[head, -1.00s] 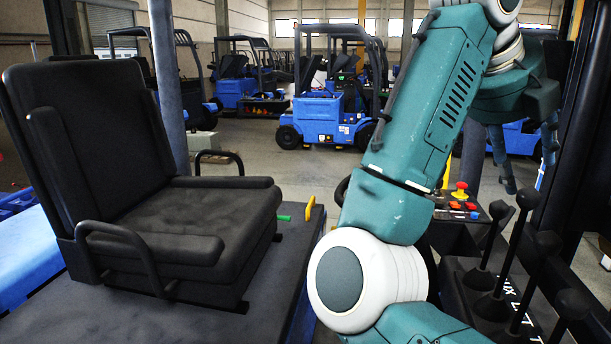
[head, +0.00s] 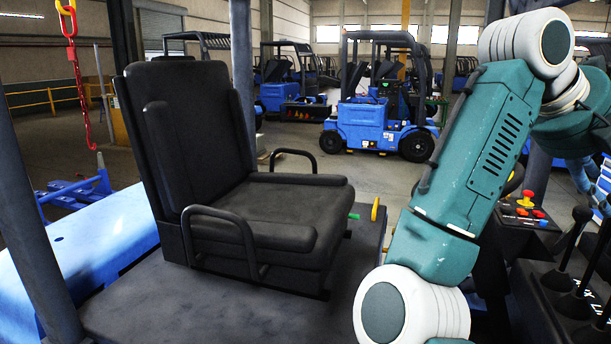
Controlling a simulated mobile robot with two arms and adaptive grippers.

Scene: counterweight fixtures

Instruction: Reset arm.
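My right arm fills the right side of the head view. It is a teal arm with white-grey joints, bent up from the bottom and running out past the right edge. Its far end is cut off by the edge. Blue-teal parts below the wrist may belong to my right gripper, but I cannot tell its fingers or whether they hold anything. My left arm and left gripper are not in view. Black-knobbed levers (head: 573,303) stand on a dark console at the lower right, close to my arm. A red and yellow emergency button (head: 526,199) sits on a control box behind my arm.
A black seat (head: 265,215) with armrests stands on a dark deck (head: 130,308) at centre left. A dark post (head: 42,215) rises at the left. Blue forklifts (head: 365,122) stand across the open floor.

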